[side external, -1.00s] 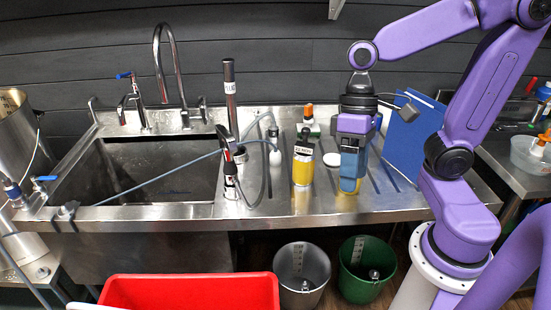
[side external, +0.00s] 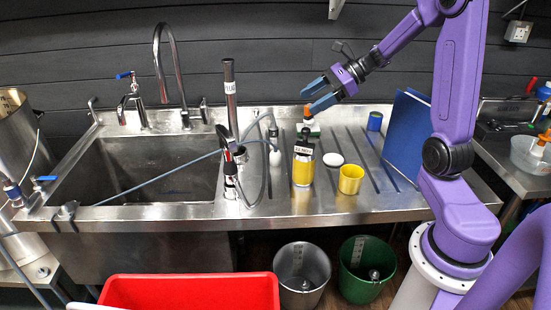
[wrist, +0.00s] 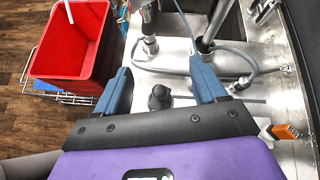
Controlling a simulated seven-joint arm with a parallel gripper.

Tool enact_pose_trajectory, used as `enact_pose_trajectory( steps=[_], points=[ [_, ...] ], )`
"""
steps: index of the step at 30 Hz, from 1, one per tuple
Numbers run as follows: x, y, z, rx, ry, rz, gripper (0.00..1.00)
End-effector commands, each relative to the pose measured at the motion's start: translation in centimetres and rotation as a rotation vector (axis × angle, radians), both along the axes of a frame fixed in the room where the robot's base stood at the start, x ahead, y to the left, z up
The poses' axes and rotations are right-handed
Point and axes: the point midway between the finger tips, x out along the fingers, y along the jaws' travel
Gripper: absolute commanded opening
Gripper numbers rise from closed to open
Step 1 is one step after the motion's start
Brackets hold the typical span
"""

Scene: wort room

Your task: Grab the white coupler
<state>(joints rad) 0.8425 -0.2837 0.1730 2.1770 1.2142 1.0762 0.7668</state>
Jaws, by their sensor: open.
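A white piece (side external: 275,156) stands on the steel drainboard at a hose end in the side view, left of the black-topped yellow bottle. It may be the white coupler; I cannot be sure. I cannot pick it out clearly in the wrist view. My gripper (side external: 315,96) is open and empty, raised above the back of the drainboard, to the right of and higher than the white piece. In the wrist view my gripper (wrist: 161,70) has its blue fingers spread wide, with a dark knobbed top (wrist: 160,97) below, between them.
A yellow bottle (side external: 303,171), white disc (side external: 333,159), yellow cup (side external: 350,180) and blue-topped container (side external: 375,121) stand on the drainboard. An orange-topped bottle (side external: 309,127) is near my gripper. A blue panel (side external: 405,137) leans at right. The sink (side external: 150,170) is left.

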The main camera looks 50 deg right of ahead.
Motion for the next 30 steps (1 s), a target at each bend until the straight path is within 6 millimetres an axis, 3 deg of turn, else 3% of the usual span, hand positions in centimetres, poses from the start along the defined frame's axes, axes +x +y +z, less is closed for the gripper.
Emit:
enact_pose_trajectory(
  steps=[3, 11, 23, 30],
  points=[
    [0.6, -3.0, -0.1, 0.055, 0.015, -0.132, 0.70],
    [1.0, -8.6, -0.2, 0.165, 0.030, -0.373, 0.70],
    [1.0, -8.3, -7.8, 0.166, 0.035, -0.362, 0.70],
    [1.0, -8.2, -13.2, 0.165, 0.036, -0.360, 0.70]
  ],
)
